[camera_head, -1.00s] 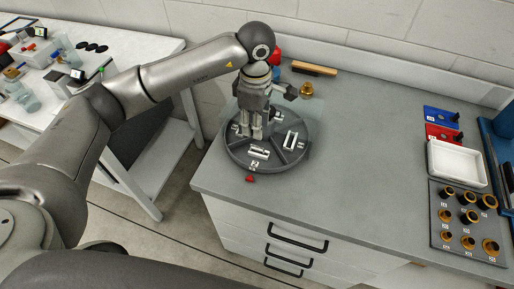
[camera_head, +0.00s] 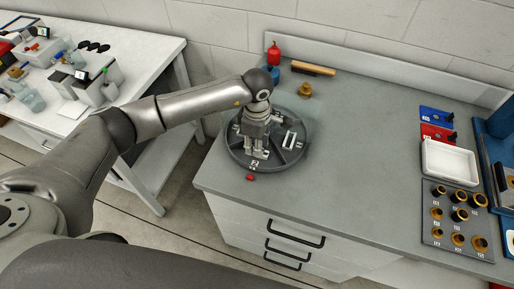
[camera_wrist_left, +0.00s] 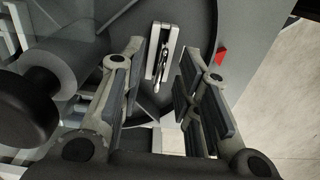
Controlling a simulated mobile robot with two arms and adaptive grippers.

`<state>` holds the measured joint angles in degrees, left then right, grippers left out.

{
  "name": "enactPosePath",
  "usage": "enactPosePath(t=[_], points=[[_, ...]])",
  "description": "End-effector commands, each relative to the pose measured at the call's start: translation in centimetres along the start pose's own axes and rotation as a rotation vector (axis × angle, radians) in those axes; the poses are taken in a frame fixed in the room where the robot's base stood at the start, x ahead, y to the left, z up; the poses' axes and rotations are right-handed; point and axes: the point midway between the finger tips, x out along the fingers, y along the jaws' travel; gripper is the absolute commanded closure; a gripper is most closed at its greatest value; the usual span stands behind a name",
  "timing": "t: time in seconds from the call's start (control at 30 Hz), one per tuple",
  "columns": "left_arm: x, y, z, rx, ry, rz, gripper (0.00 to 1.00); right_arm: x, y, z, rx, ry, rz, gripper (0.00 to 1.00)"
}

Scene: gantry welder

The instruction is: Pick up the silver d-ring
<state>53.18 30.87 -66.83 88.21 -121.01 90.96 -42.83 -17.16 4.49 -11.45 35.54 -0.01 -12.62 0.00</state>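A round dark grey tray (camera_head: 235,154) with dividers stands near the counter's left end. White holders sit in its compartments. In the left wrist view, a small silver piece (camera_wrist_left: 163,62), which looks like the d-ring, lies in a white holder (camera_wrist_left: 152,50) on the tray (camera_wrist_left: 200,18). My left gripper (camera_head: 257,156) points down over the tray's front part. In the wrist view the left gripper (camera_wrist_left: 158,85) is open, with its pads on either side of the holder's near end and nothing between them. In the head view the gripper hides this holder. My right gripper is not in view.
A small red piece (camera_head: 250,177) lies in front of the tray. A red bottle (camera_head: 274,54), a brass part (camera_head: 305,90) and a brush (camera_head: 313,68) are behind it. A white tray (camera_head: 450,172) and a block of brass fittings (camera_head: 447,255) are at right. The counter's middle is clear.

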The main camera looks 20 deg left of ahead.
Motion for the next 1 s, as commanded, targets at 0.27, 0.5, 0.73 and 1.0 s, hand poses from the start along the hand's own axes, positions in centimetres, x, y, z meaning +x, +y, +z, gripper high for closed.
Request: enactPosePath(t=[0.27, 0.5, 0.73, 1.0], points=[[-0.1, 0.0, 0.0, 0.000, 0.000, 0.000, 1.00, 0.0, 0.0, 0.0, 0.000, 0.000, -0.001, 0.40], [-0.1, 0.0, 0.0, 0.000, 0.000, 0.000, 1.00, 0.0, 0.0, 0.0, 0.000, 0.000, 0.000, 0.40], [-0.4, 0.1, 0.0, 0.000, -0.001, 0.003, 1.00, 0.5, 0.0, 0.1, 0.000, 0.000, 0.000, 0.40], [-3.5, -0.3, 0.1, 0.004, 0.000, 0.004, 1.00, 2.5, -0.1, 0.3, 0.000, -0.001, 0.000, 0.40]])
